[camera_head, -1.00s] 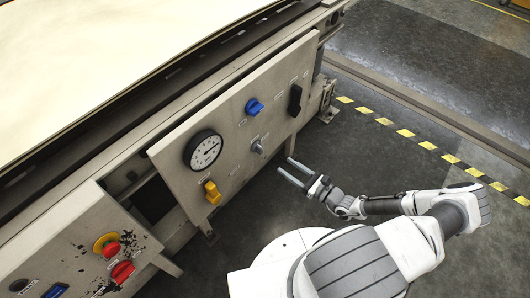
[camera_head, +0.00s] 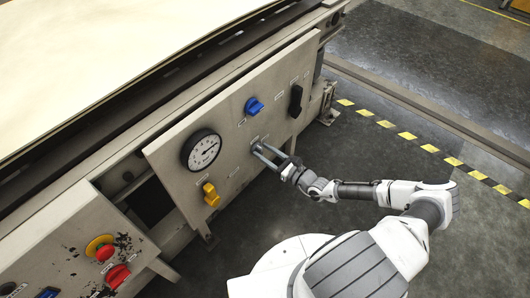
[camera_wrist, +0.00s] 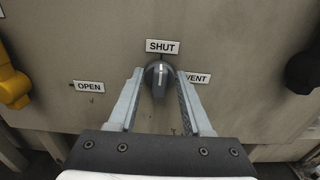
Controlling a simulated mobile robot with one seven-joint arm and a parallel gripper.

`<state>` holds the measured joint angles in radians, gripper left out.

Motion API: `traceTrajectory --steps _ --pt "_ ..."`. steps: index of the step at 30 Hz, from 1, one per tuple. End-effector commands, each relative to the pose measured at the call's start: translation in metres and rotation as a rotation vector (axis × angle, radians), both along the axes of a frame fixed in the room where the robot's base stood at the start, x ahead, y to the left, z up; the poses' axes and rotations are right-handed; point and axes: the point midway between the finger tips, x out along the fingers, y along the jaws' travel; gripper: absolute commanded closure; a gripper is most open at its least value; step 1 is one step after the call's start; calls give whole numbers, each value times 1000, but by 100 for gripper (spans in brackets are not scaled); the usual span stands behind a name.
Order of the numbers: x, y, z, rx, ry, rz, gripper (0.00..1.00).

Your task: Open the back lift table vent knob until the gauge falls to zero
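The dark grey vent knob (camera_wrist: 159,79) is on the panel in the wrist view. Its white mark points up at the "SHUT" label (camera_wrist: 162,46). An "OPEN" label (camera_wrist: 89,87) is on its left and a "VENT" label (camera_wrist: 197,78) on its right. My gripper (camera_wrist: 160,73) is open, with one finger on each side of the knob; contact is not clear.
On the same panel (camera_head: 225,122) are a yellow knob (camera_head: 211,195), a blue knob (camera_head: 253,106) and a black knob (camera_head: 295,100). A red emergency button (camera_head: 105,252) is on the lower-left box. The floor at right is clear past the striped line (camera_head: 430,148).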

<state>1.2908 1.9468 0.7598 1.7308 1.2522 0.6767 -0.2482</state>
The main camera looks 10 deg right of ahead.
Motion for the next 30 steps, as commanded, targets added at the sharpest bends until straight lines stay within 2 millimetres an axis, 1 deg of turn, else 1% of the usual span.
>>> traceTrajectory --steps 1,5,6,7,8,20,26,30 --pt "0 0 0 0 0 0 62" --pt "0 0 0 0 0 0 85" --pt "0 0 0 0 0 0 92" --pt "0 0 0 0 0 0 98" --pt "0 0 0 0 0 0 100" --pt "0 0 0 15 11 1 100" --pt "0 -1 1 79 59 2 100" --pt "1 -1 1 160 117 3 100"
